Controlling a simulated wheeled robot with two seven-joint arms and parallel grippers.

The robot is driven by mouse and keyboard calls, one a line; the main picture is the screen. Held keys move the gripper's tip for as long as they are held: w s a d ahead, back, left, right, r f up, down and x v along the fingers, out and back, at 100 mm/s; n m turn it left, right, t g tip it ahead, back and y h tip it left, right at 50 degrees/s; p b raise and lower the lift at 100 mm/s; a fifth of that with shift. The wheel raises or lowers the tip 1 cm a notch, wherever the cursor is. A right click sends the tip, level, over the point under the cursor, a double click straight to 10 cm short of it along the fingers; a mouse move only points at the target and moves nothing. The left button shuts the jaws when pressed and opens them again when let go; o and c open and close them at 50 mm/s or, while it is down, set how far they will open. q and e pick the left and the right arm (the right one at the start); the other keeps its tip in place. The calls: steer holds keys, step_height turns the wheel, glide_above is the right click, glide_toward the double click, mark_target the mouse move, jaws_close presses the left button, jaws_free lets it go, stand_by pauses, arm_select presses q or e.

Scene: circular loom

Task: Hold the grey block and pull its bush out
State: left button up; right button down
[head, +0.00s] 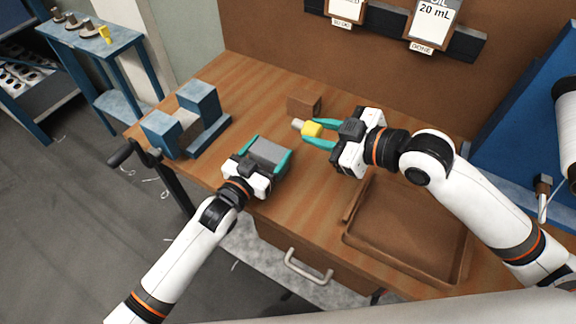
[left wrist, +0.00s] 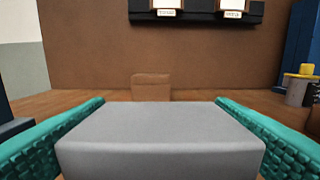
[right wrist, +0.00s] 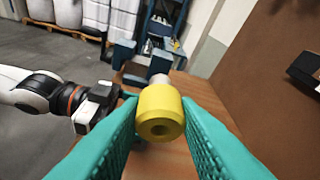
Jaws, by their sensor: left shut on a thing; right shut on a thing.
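The grey block (head: 266,155) is between the teal fingers of my left gripper (head: 272,147), which is shut on it over the left middle of the bench. In the left wrist view the block (left wrist: 160,140) fills the space between the fingers; no hole shows on its visible faces. My right gripper (head: 308,130) is shut on a yellow piece (head: 312,129) with a short pale shank pointing left, which looks like the bush. In the right wrist view the yellow piece (right wrist: 160,112) has a round hole in its near end. It is apart from the block, to its upper right.
A blue stand with two uprights (head: 197,100) is at the bench's left. A small brown block (head: 304,102) lies behind my right gripper. A brown tray (head: 405,250) is at the front right. Blue equipment (head: 525,110) is at the right. Signs (head: 432,25) hang on the back wall.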

arm_select(q)
steer(key=o, duration=1.3)
steer(key=v, duration=1.2)
steer(key=shift+f, duration=0.1)
